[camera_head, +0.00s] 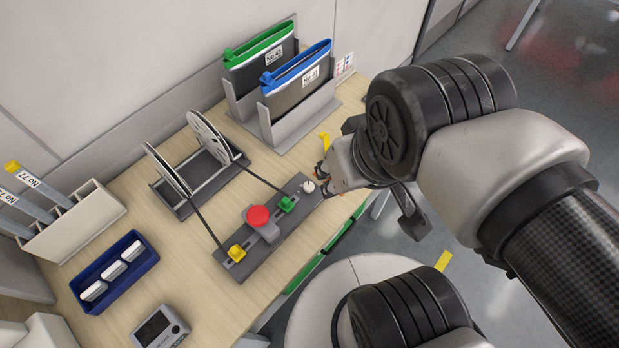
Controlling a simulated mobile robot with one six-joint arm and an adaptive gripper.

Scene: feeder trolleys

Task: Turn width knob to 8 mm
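A dark grey feeder bar (272,238) lies along the front of the wooden table. A small white knob (308,187) sits at its right end, and I take it to be the width knob. Its markings and setting are too small to read. My gripper (321,180) is right beside the knob, reaching in from the right. Its fingertips look spread apart, with the knob just off their tips. I cannot tell whether a finger touches it. The bar also carries a green clamp (287,204), a red button (257,216) and a yellow clamp (236,252).
Two reels (209,137) stand in a dark holder behind the bar, with tapes running to the clamps. Pouches in grey holders (299,123) stand behind my gripper. A blue tray (115,271), a grey device (160,328) and a label rack (78,221) are at left.

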